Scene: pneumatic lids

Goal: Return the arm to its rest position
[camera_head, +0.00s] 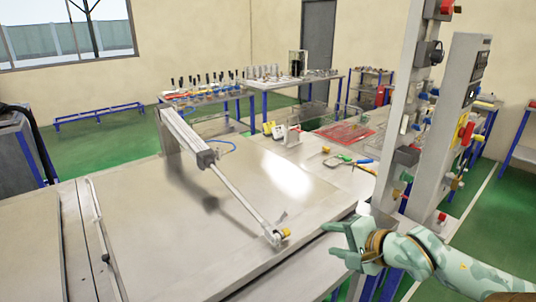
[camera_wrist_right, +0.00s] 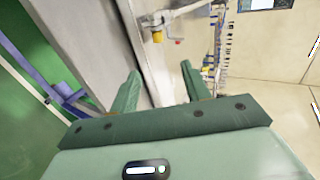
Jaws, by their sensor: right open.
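My right arm (camera_head: 440,258), pale green and camouflage-patterned, comes in from the lower right in the head view. Its right gripper (camera_head: 333,241) is open and empty, beside the right edge of the large metal lid table. In the right wrist view the two green fingers (camera_wrist_right: 160,78) stand apart with nothing between them. The pneumatic cylinder (camera_head: 188,138) slopes down over the table top, its rod ending at a bracket with a yellow part (camera_head: 285,233). The gripper is apart from this bracket, to its right. My left gripper is not in view.
The metal table top (camera_head: 130,210) fills the lower left. A grey control column (camera_head: 452,130) with valves and a red button (camera_head: 441,217) stands close above my right arm. Hand tools (camera_head: 345,160) and a red tray (camera_head: 345,133) lie behind. Green floor is open at right.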

